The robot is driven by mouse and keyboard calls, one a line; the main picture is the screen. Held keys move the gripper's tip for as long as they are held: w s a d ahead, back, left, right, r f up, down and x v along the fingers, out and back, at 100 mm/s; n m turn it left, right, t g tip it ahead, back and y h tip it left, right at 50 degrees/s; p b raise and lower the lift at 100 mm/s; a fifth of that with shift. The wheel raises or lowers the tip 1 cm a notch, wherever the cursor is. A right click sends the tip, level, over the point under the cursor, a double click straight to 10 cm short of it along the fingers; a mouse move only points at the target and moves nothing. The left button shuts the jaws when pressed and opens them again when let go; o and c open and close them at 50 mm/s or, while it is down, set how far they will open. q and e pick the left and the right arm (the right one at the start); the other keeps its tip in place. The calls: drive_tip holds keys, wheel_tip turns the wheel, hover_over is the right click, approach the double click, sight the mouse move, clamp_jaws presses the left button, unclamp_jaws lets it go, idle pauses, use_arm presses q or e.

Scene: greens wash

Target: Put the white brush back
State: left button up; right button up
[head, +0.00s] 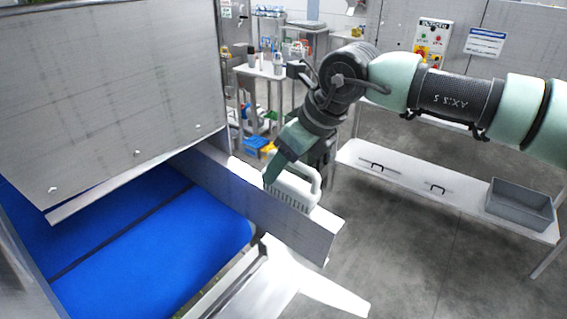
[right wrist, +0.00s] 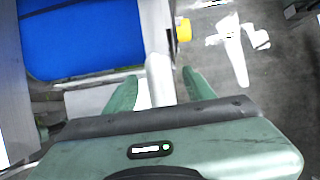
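The white brush (head: 292,190), with a looped handle and a row of bristles, shows at the steel side rail (head: 235,200) of the blue belt. I cannot tell whether it rests on the rail. My right gripper (head: 276,172) reaches down at the brush from above. In the right wrist view, the white handle (right wrist: 158,80) lies between the two green fingers (right wrist: 158,78). The fingers stand apart, with a gap seeming to show on each side of the handle. The gripper hides part of the brush in the head view. My left gripper is not in view.
The blue belt (head: 160,255) lies at the left under a large steel panel (head: 120,100). A low bench (head: 410,185) at the right carries a grey bin (head: 520,205). A trolley (head: 265,72) with bottles stands behind. The floor at the lower right is clear.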

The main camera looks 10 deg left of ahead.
drive_tip(key=shift+r, duration=0.3)
drive_tip(key=b+v, duration=0.3)
drive_tip(key=v, duration=0.8)
drive_tip(key=shift+s+d+r, duration=0.15)
drive_tip(key=shift+d+r, duration=0.05)
drive_tip(key=shift+r, duration=0.05)
